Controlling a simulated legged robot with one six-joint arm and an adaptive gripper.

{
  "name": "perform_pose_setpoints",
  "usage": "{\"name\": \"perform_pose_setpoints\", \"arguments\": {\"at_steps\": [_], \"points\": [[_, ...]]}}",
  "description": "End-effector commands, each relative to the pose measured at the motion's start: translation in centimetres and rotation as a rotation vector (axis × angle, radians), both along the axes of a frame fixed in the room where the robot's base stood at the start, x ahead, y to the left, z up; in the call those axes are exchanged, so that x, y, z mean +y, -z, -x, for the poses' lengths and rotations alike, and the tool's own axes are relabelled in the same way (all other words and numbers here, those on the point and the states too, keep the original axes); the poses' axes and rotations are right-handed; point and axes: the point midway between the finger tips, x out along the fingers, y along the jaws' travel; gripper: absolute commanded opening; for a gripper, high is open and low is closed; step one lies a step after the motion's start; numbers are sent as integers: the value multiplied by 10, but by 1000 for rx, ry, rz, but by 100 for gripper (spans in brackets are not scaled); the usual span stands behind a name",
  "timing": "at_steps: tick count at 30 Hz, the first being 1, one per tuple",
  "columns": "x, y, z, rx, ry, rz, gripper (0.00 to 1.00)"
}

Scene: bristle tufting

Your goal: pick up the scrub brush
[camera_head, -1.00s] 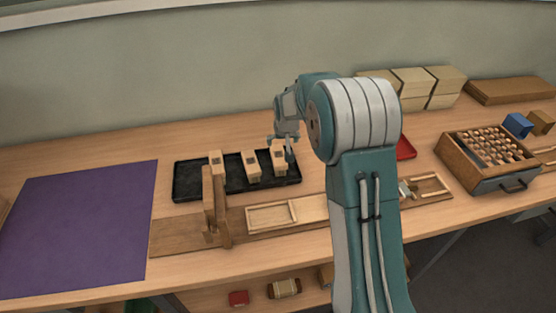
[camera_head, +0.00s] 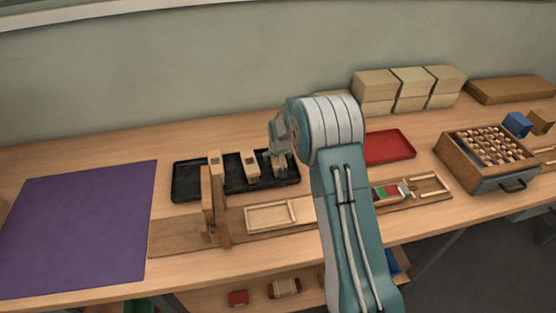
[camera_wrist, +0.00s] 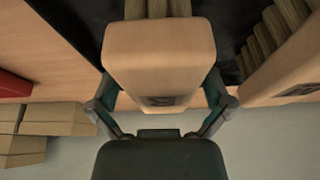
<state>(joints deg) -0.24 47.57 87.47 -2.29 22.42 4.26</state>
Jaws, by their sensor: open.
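Several wooden brushes with pale block heads are in the black tray (camera_head: 187,184). The rightmost scrub brush (camera_head: 279,172) is partly hidden by my gripper (camera_head: 279,152), which is low over it. In the wrist view this brush (camera_wrist: 160,55) has a smooth tan block with a dark mark and thick bristles at the top edge. My gripper (camera_wrist: 160,100) is open, with one finger on each side of the block. I cannot tell whether the fingers touch it. A second brush (camera_head: 250,163) stands to the left, and another (camera_head: 215,160) is farther left.
A wooden upright fixture (camera_head: 208,205) stands in front of the tray's left part. A red tray (camera_head: 388,147) lies to the right, with stacked tan blocks (camera_head: 410,83) behind. A box of wooden pegs (camera_head: 488,160) is far right. A purple mat (camera_head: 78,225) leaves free room at left.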

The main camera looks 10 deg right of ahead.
Motion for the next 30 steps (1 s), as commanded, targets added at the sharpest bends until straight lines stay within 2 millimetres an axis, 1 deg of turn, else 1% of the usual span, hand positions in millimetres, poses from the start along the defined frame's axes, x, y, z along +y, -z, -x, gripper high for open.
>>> {"name": "perform_pose_setpoints", "arguments": {"at_steps": [23,24,26,27,30], "points": [[0,5,0,0,0,0,100],[0,5,0,1,0,0,96],[0,5,0,0,0,0,69],[0,5,0,1,0,0,51],[0,5,0,1,0,0,12]]}}
